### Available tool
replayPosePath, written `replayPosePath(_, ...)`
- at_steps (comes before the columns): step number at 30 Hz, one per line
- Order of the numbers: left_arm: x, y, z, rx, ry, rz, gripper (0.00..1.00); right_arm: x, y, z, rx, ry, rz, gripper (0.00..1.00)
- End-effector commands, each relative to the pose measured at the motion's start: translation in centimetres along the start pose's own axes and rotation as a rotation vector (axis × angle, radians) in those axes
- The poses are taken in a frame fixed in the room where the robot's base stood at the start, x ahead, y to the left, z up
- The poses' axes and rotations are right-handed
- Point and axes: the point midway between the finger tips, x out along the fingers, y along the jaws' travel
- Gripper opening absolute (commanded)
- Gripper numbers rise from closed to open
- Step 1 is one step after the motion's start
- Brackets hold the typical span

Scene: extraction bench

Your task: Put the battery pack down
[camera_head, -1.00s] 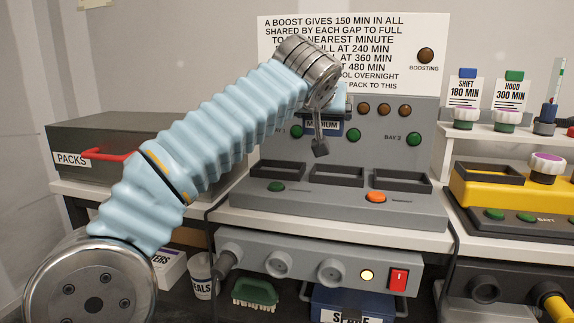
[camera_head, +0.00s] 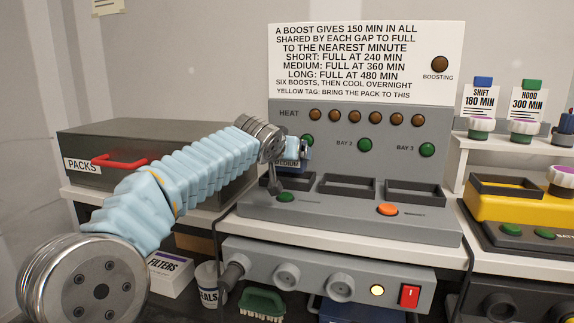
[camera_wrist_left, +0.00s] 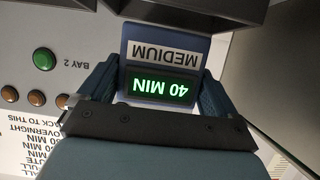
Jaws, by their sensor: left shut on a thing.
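The battery pack (camera_head: 287,164) is blue and labelled MEDIUM. In the left wrist view the pack (camera_wrist_left: 165,52) shows a green display reading 40 MIN, upside down. My left gripper (camera_head: 292,150) is shut on it, with a finger on each side in the wrist view (camera_wrist_left: 160,95). In the head view the pack is in front of the charger's back panel, over the leftmost of three black-rimmed bays (camera_head: 349,188). The arm and pack partly hide that leftmost bay. I cannot tell whether the pack touches it. My right gripper is not in view.
The middle and right bays (camera_head: 415,193) look empty. An orange button (camera_head: 387,209) and a green button (camera_head: 285,197) sit on the charger's front. A grey PACKS box (camera_head: 150,148) with a red handle stands left. A yellow charger (camera_head: 500,207) stands right.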

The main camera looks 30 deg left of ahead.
Motion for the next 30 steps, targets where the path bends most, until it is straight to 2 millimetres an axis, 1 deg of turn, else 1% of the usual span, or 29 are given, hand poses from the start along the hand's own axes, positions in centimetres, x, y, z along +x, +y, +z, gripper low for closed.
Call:
replayPosePath(1,0.4,-0.1,0.8,0.001,-0.001,0.000,0.29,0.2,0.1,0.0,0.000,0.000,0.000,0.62)
replayPosePath(3,0.8,-0.1,1.9,0.000,-0.001,0.000,0.29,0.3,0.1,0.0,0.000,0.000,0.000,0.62)
replayPosePath(6,1.1,-0.1,2.7,-0.001,0.000,0.000,0.29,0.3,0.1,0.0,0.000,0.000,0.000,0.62)
replayPosePath(14,1.1,0.0,2.8,-0.001,0.002,0.000,0.29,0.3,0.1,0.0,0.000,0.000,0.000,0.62)
replayPosePath(17,1.3,-0.1,3.0,-0.001,0.002,0.000,0.29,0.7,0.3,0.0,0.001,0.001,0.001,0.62)
replayPosePath(18,1.3,-0.1,3.1,-0.001,-0.002,-0.001,0.95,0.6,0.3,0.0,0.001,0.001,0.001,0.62)
replayPosePath(19,1.3,-0.1,3.1,-0.001,-0.002,-0.001,0.99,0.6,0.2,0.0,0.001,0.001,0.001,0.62)
replayPosePath(20,1.3,-0.1,3.1,-0.001,-0.002,-0.001,1.00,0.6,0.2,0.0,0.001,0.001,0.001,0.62)
replayPosePath(25,1.3,-0.1,3.0,-0.001,-0.003,-0.001,1.00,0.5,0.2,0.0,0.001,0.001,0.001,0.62)
replayPosePath(28,1.1,-0.1,2.6,-0.001,-0.002,-0.001,1.00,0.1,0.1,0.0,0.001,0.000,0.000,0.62)
replayPosePath(30,0.3,-0.1,3.0,-0.002,0.000,0.000,1.00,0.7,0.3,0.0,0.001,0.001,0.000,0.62)
